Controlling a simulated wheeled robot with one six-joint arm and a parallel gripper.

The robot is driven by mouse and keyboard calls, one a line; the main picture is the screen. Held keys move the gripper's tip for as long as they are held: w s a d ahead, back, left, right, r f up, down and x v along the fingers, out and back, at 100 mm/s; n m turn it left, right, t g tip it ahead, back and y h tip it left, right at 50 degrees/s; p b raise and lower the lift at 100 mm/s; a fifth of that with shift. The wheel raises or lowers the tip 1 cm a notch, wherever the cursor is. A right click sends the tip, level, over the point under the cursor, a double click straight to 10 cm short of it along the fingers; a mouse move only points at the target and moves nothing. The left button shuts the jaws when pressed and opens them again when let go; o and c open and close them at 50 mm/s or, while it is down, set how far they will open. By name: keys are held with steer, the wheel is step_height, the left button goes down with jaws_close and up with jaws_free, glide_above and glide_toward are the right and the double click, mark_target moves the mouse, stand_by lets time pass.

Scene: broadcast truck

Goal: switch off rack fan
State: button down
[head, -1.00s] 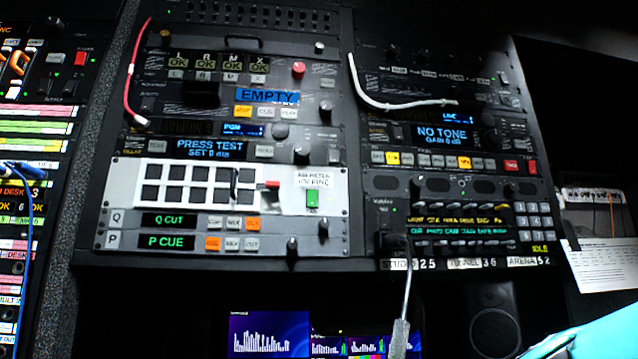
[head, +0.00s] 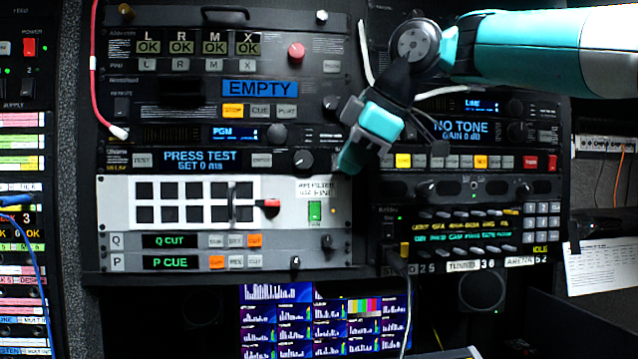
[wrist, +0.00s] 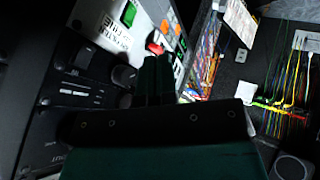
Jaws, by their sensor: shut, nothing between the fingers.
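A green rocker switch (head: 315,211) sits on the white panel (head: 284,231) of the left rack, under a small printed label (head: 316,188) that I cannot read for certain. The switch shows bright green, with a small amber light to its right. It also shows in the wrist view (wrist: 129,14), at the top. My gripper (head: 346,166) is shut and empty. It is in front of the rack, up and to the right of the switch in the head view. In the wrist view its closed fingertips (wrist: 157,62) lie below and right of the switch, apart from it.
A red-tipped lever (head: 270,206) sticks out just left of the green switch. Knobs (head: 302,159) protrude above it. A white cable (head: 366,60) hangs behind my arm, and a grey cable (head: 408,300) hangs below the right rack. A red power switch (head: 29,47) is at far left.

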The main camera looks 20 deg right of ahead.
mark_target(319, 201)
steer(key=shift+f, duration=0.15)
steer(key=p+x, duration=0.1)
steer(key=x, duration=0.2)
steer(key=w+r+p+x, duration=0.1)
steer(key=x, duration=0.3)
steer(key=w+x, duration=0.1)
steer(key=x, duration=0.2)
steer(key=shift+w+d+f+p, duration=0.1)
steer(key=shift+w+d+p, duration=0.15)
steer(key=shift+p, duration=0.15)
steer(key=shift+w+d+f+p, duration=0.15)
steer(key=shift+w+p, duration=0.3)
steer(key=shift+w, duration=0.25)
